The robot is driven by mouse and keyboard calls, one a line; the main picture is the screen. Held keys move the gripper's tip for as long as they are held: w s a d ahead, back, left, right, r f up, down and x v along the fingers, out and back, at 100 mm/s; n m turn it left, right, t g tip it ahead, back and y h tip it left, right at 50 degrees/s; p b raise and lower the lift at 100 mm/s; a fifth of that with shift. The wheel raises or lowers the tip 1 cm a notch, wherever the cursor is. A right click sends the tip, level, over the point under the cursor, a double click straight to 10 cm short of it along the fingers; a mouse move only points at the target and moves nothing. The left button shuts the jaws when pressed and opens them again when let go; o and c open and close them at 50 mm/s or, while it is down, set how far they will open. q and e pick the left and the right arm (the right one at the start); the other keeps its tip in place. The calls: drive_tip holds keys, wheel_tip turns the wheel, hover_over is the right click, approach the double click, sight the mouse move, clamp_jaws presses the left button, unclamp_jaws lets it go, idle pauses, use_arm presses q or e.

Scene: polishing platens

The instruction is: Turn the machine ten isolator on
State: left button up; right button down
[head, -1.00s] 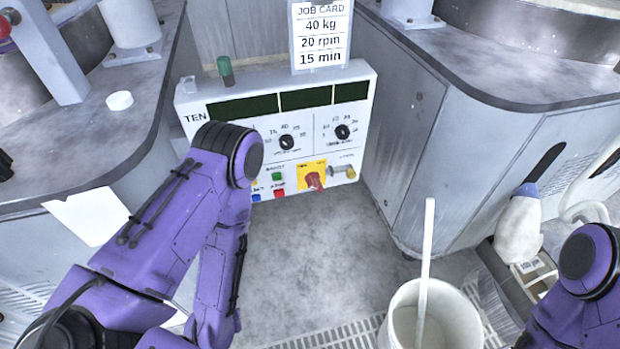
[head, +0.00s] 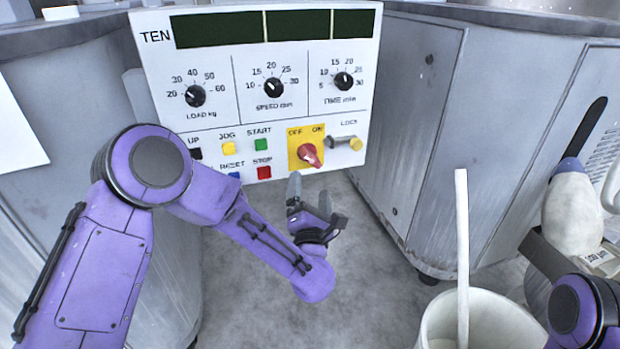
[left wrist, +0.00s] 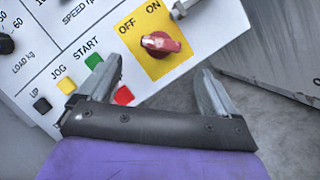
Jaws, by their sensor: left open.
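The panel marked TEN (head: 220,62) faces me. Its isolator is a red rotary knob (head: 308,154) on a yellow plate (head: 294,160) with OFF at left and ON at right; it also shows in the left wrist view (left wrist: 160,43). My left gripper (head: 318,197) is open and empty, just below the knob. In the left wrist view the knob lies ahead of the spread fingers (left wrist: 152,88), apart from them. My right gripper is out of view.
Beside the plate is a lock (head: 345,143) with a brass end. A red STOP button (head: 264,172) and other buttons sit to the left. A white bucket (head: 480,310) with a stick stands at lower right. Cabinets flank the panel; the floor before it is clear.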

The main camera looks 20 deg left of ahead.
sight(310, 160)
use_arm(q)
drive_tip(key=b+x, duration=0.1)
drive_tip(key=x, duration=0.8)
drive_tip(key=shift+w, duration=0.2)
drive_tip(key=c, duration=1)
drive_tip(key=shift+o, duration=0.2)
drive_tip(key=shift+r+m+h+p, duration=0.2)
drive_tip(key=shift+m+h+p, duration=0.2)
drive_tip(key=shift+m+p, duration=0.4)
drive_tip(key=m+g+p, duration=0.1)
drive_tip(key=m+p, duration=0.3)
drive_tip(key=p, duration=0.2)
drive_tip(key=m+g+h+p, duration=0.1)
drive_tip(key=m+g+p, duration=0.1)
drive_tip(key=m+p, duration=0.3)
drive_tip(key=m+g+h+p, duration=0.1)
drive_tip(key=m+p, duration=0.3)
drive_tip(key=p, duration=0.3)
drive_tip(key=shift+s+r+g, duration=0.1)
drive_tip(key=shift+r+g, duration=0.3)
drive_tip(key=shift+f+m+g+y+p, duration=0.15)
drive_tip(key=shift+m+g+y+p, duration=0.4)
drive_tip(key=shift+m+p, duration=0.7)
